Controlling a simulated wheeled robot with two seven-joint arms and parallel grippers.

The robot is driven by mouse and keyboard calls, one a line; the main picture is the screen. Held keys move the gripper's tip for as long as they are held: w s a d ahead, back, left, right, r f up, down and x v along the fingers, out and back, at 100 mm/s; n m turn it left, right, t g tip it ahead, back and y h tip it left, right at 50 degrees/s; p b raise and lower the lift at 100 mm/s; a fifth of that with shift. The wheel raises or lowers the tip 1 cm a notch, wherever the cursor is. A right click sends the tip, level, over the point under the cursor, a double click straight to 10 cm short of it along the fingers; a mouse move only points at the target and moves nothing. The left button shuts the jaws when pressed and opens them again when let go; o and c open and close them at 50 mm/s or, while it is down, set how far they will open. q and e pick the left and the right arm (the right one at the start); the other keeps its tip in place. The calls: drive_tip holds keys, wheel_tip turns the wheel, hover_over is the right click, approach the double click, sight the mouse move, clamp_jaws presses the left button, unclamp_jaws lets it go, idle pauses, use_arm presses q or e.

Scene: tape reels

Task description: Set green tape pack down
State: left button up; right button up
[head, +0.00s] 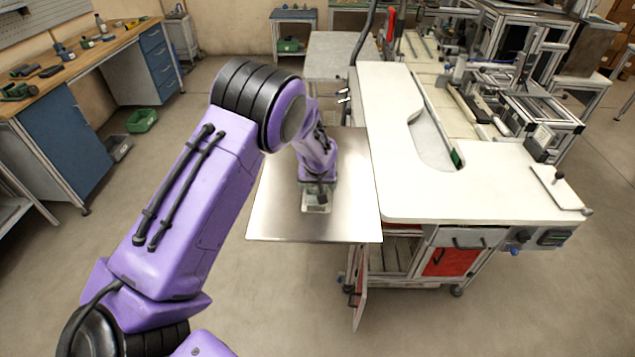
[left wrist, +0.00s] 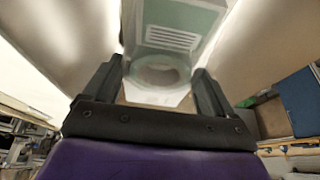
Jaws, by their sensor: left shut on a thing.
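My left gripper (head: 317,186) points down over the bare metal side table (head: 275,215). In the left wrist view its two dark fingers (left wrist: 158,75) are shut on the green tape pack (left wrist: 180,24), a pale green block with a ribbed light panel and a round ring-shaped part between the fingers. In the head view the pack (head: 316,204) shows as a small pale shape below the gripper, low over the table. I cannot tell whether it touches the table. My right gripper is not in view.
The white worktable (head: 470,200) with a curved cutout stands right of the metal table, at a higher level. A small green item (head: 456,158) sits at the cutout's edge. Frames and machinery (head: 520,100) fill the far right. The metal table around the pack is clear.

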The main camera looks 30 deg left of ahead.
use_arm(q)
drive_tip(key=o, duration=1)
drive_tip(key=shift+c, duration=0.2)
drive_tip(key=shift+r, duration=0.15)
drive_tip(key=shift+s+d+r, duration=0.1)
drive_tip(key=shift+r, duration=0.2)
drive_tip(key=b+v, duration=0.3)
drive_tip(key=v, duration=0.8)
drive_tip(key=shift+b, duration=0.35)
drive_tip(key=shift+r, duration=0.15)
